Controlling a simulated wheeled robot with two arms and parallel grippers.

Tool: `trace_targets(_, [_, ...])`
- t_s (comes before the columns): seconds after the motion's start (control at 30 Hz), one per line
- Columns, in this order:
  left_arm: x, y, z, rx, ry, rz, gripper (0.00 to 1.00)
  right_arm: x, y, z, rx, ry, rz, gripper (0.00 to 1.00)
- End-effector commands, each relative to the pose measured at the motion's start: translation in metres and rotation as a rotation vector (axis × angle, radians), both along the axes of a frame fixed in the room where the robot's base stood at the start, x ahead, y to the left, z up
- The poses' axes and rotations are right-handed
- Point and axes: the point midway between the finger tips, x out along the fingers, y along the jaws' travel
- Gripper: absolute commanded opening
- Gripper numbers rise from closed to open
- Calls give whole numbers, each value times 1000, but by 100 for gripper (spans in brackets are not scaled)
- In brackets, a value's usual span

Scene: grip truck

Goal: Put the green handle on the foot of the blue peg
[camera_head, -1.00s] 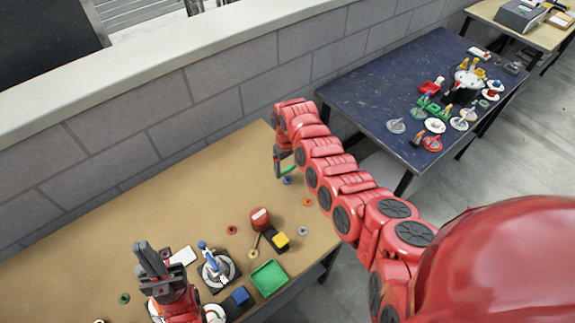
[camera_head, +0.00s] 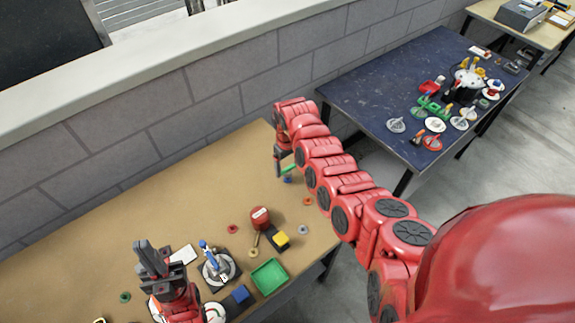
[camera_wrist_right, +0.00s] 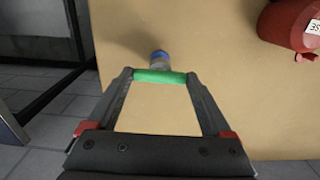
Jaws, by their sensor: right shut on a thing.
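The green handle (camera_wrist_right: 160,76) is a short bar held crosswise between the fingertips of my right gripper (camera_wrist_right: 160,78). In the head view my right gripper (camera_head: 284,162) is at the back right of the brown table, with the green handle (camera_head: 289,169) showing beside its fingers. The blue peg (camera_wrist_right: 159,54) has a blue top and a greyish lower part, and stands just beyond the handle, which partly hides its foot. The blue peg (camera_head: 288,180) also shows below the gripper in the head view. My left gripper (camera_head: 152,258) is at the front left; its finger gap is unclear.
A red cylinder (camera_head: 260,217) stands on the brown table (camera_head: 110,225), also seen in the wrist view (camera_wrist_right: 291,24). Small coloured pegs lie about. A green tray (camera_head: 268,277), a blue block (camera_head: 240,294) and a blue-and-white figure on a disc (camera_head: 208,262) are near the front.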

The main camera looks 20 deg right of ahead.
Motion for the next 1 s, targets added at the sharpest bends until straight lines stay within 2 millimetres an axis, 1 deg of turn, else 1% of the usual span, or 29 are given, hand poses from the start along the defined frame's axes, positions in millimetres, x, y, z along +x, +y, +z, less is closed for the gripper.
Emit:
trace_targets(0.33, [0, 0, -1, 0, 0, 0, 0, 0, 0, -1, -1, -1, -1, 24])
trace_targets(0.7, [0, 0, -9, 0, 0, 0, 0, 0, -1, -12, -1, -1, -1, 24])
trace_targets(1.0, [0, 0, -9, 0, 0, 0, 0, 0, -1, -12, -1, -1, -1, 24])
